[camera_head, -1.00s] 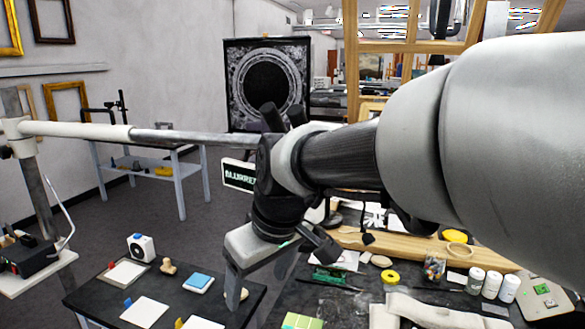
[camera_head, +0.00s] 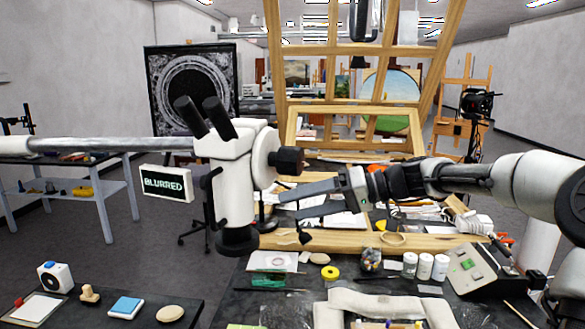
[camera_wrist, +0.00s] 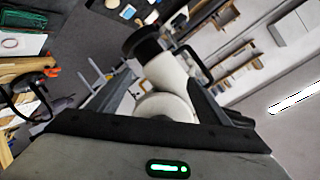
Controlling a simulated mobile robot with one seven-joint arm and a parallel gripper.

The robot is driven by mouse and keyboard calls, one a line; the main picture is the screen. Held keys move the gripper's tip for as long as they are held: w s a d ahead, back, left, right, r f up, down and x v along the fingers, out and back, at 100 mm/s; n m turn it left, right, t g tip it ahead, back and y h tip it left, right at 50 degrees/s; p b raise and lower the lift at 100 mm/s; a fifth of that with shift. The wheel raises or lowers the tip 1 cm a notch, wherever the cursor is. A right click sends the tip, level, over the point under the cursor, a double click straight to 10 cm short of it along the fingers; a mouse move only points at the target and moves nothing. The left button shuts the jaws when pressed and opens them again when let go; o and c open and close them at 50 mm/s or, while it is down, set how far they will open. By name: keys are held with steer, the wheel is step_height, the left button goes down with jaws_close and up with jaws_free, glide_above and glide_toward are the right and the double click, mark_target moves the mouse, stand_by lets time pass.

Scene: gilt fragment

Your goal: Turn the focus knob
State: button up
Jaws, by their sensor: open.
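The white microscope (camera_head: 235,170) hangs on a boom arm, with two black eyepieces (camera_head: 205,116) on top. A black focus knob (camera_head: 289,161) sticks out from the right side of its head. A small sign (camera_head: 164,183) at its left reads BLURRED. My gripper (camera_head: 291,204) is open, its two fingers pointing left, just below and to the right of the knob in the head view. No contact with the knob shows. In the wrist view, the white microscope body (camera_wrist: 170,75) lies ahead between the fingers; I cannot make out the knob for certain there.
The dark worktable below holds white jars (camera_head: 425,265), a yellow tape roll (camera_head: 330,272) and a control box (camera_head: 478,268). A wooden easel (camera_head: 350,95) stands behind. A side table (camera_head: 70,160) stands at the left. The boom (camera_head: 100,144) spans the left side.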

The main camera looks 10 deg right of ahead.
steer(key=d+r+t+y, duration=0.2)
steer(key=d+r+t, duration=0.35)
steer(key=d, duration=0.75)
steer(key=m+g+p, duration=0.1)
steer(key=g+p, duration=0.1)
glide_toward(287, 162)
steer(key=shift+t, duration=0.25)
steer(key=w+a, duration=0.5)
steer(key=w+a+f, duration=0.1)
steer(key=w+a, duration=0.2)
steer(key=shift+a, duration=0.15)
steer(key=c, duration=1.1)
